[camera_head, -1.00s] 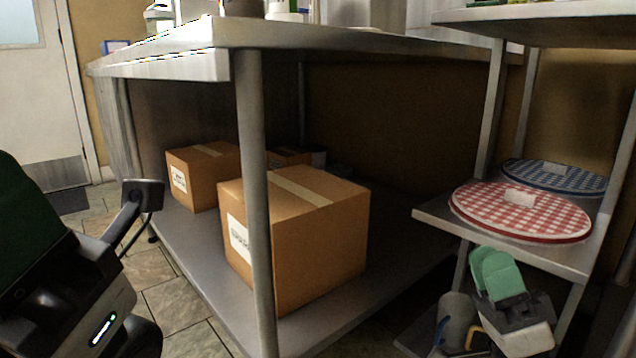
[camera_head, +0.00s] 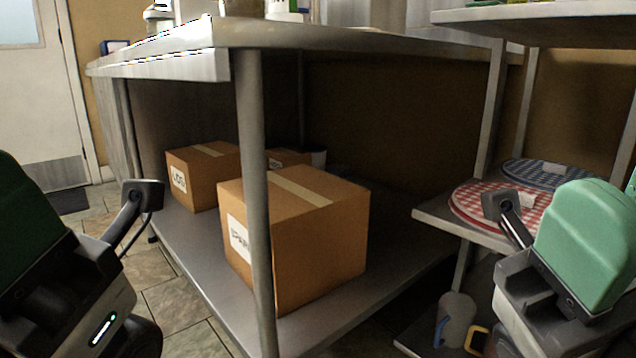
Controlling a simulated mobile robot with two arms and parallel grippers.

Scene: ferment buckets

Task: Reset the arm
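My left gripper (camera_head: 28,225) is at the left edge of the head view, with a dark green finger partly cut off by the frame. A small black camera on a bracket stands beside it. My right gripper (camera_head: 588,240) is at the lower right, raised, with a large light green finger in front of the lower rack shelf. It covers part of the red checked round (camera_head: 470,205). The gap between the fingers does not show on either gripper, so I cannot tell open from shut. I see no object held.
A steel table (camera_head: 340,40) stands ahead, its leg (camera_head: 254,180) in front of a cardboard box (camera_head: 320,235). Another box (camera_head: 205,175) sits behind on the lower shelf. A steel rack (camera_head: 445,220) with a blue checked round (camera_head: 545,172) and a mug (camera_head: 455,318) is at right.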

